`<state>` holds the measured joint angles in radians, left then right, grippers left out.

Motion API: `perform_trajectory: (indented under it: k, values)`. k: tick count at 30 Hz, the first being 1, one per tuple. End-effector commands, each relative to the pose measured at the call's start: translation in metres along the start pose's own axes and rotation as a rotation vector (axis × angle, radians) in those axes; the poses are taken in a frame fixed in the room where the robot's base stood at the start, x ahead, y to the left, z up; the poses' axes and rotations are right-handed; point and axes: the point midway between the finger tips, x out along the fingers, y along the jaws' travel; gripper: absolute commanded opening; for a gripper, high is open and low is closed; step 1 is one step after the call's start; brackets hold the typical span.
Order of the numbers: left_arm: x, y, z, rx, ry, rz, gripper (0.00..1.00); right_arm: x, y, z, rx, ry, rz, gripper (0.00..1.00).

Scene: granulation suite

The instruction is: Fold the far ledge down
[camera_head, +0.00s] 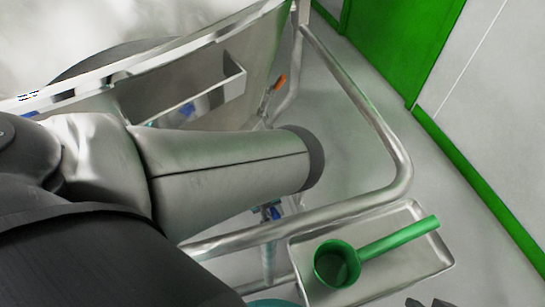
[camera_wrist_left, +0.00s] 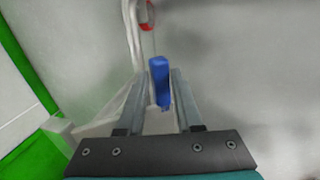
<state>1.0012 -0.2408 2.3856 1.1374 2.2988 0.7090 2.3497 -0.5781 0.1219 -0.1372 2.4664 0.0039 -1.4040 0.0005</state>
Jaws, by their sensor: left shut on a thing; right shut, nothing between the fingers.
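In the left wrist view, my left gripper (camera_wrist_left: 158,100) is shut on a blue upright piece (camera_wrist_left: 159,72) that looks like a catch or handle. In the head view my left forearm hides that gripper. A small blue bit (camera_head: 276,212) shows below the forearm; I cannot tell if it is the same piece. A metal panel with a raised lip (camera_head: 190,100) stands beyond my arm; I cannot tell for certain that it is the far ledge. My right gripper (camera_head: 428,302) shows only as dark tips at the bottom edge, shut and empty.
A bent metal rail (camera_head: 370,110) runs around the right side. A shallow metal tray (camera_head: 436,262) holds a green scoop (camera_head: 335,264). An orange piece (camera_head: 280,82) sits by the rail post. A green door (camera_head: 400,35) and bare floor lie to the right.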

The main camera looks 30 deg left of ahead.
Motion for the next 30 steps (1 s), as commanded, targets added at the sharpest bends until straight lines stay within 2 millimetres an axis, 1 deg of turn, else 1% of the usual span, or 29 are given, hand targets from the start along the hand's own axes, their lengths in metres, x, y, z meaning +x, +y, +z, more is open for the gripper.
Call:
perform_trajectory:
  k: [1,15,16,18,21,22,30]
  values:
    - [0.0016,-0.017,0.001,-0.002,0.002,-0.035,0.0,0.0019,-0.001,-0.0002,-0.001,0.007,-0.003,0.0]
    - [0.0016,-0.0174,0.0001,-0.002,0.004,-0.036,0.0,0.0033,-0.0024,-0.0023,-0.002,0.021,-0.006,0.0]
    - [0.0016,-0.0174,0.0001,-0.002,0.004,-0.036,0.37,0.0033,-0.0024,-0.0023,-0.002,0.021,-0.006,0.0]
    - [0.0017,-0.0172,0.0002,-0.003,0.004,-0.036,0.44,0.0033,-0.0024,-0.0023,-0.002,0.021,-0.006,0.0]
    - [0.0017,-0.0168,0.0003,-0.004,0.004,-0.035,0.56,0.0033,-0.0024,-0.0022,-0.003,0.021,-0.006,0.0]
    - [0.0017,-0.0166,0.0003,-0.004,0.004,-0.035,0.57,0.0033,-0.0024,-0.0022,-0.003,0.021,-0.006,0.0]
    - [0.0007,-0.0142,0.0004,-0.004,0.004,-0.031,0.57,0.0034,-0.0018,-0.0019,-0.002,0.016,-0.005,0.0]
